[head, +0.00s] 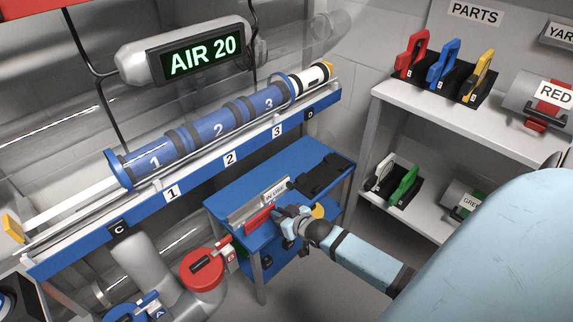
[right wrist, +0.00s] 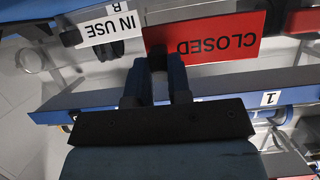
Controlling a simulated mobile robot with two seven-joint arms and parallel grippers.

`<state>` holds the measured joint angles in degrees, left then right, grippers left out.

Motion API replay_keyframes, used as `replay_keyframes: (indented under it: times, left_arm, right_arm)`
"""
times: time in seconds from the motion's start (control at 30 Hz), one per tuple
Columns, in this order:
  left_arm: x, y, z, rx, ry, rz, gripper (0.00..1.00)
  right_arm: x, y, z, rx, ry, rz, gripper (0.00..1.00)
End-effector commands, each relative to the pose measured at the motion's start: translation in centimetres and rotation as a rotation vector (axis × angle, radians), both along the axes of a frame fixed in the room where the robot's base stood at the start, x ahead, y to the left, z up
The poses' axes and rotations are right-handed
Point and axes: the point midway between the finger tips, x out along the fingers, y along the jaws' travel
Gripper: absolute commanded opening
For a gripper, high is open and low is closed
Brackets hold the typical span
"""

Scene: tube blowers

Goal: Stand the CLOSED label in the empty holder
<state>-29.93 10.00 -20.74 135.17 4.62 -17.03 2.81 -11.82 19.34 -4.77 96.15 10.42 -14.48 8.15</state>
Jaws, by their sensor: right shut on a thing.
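The red CLOSED label (head: 257,219) is at the blue bench, held by my right gripper (head: 279,213). In the right wrist view the label (right wrist: 222,42) appears upside down, and my right gripper's fingers (right wrist: 158,62) are shut on its left end. A white IN USE label (head: 275,191) stands just behind it, and it also shows in the right wrist view (right wrist: 110,25). A pale grey holder strip (head: 240,214) lies beside the red label. I cannot tell whether the label touches it. My left gripper is not in view.
The blue bench (head: 220,204) carries a black tray (head: 325,175) at right. A red valve (head: 205,268) stands near its front left. The numbered tube rail (head: 200,182) runs behind. Shelves (head: 470,125) with coloured parts stand at right.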

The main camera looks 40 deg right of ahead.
Motion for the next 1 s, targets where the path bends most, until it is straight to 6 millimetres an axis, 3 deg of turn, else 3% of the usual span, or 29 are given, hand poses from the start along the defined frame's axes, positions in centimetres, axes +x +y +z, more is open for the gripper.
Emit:
replay_keyframes:
  times: [0.67,1.0]
  left_arm:
    - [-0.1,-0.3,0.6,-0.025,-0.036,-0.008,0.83]
    - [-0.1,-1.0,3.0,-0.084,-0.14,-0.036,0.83]
  right_arm:
    - [6.9,0.5,0.0,0.0,-0.001,-0.001,0.0]
    - [6.7,0.5,-2.5,0.0,0.001,0.0,0.0]
